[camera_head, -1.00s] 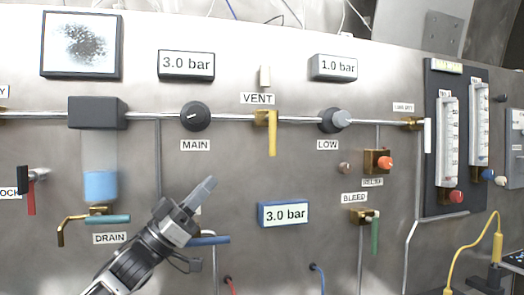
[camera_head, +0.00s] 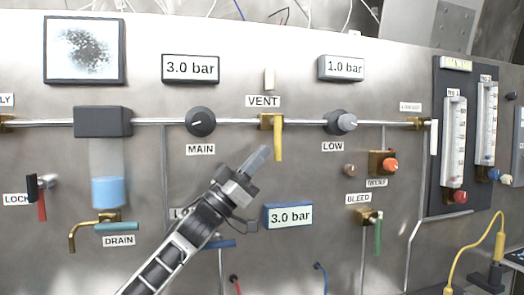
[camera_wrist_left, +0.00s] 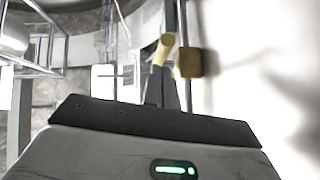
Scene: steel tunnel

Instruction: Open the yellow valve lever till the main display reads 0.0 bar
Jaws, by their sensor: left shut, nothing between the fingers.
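The yellow valve lever (camera_head: 278,140) hangs straight down from its brass valve body under the VENT label (camera_head: 263,101). My left gripper (camera_head: 259,158) is shut and empty, its fingertips just left of the lever's lower end; I cannot tell whether they touch it. In the left wrist view the yellow lever (camera_wrist_left: 163,50) shows just beyond the shut fingers (camera_wrist_left: 168,90), beside the brass body (camera_wrist_left: 196,63). The display above the MAIN knob (camera_head: 190,68) reads 3.0 bar. My right gripper is not in view.
The MAIN knob (camera_head: 200,121) and LOW knob (camera_head: 341,122) flank the lever on the same pipe. A blue-framed display (camera_head: 288,215) reads 3.0 bar, and a grey one (camera_head: 341,67) reads 1.0 bar. A green BLEED lever (camera_head: 378,236) hangs lower right.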

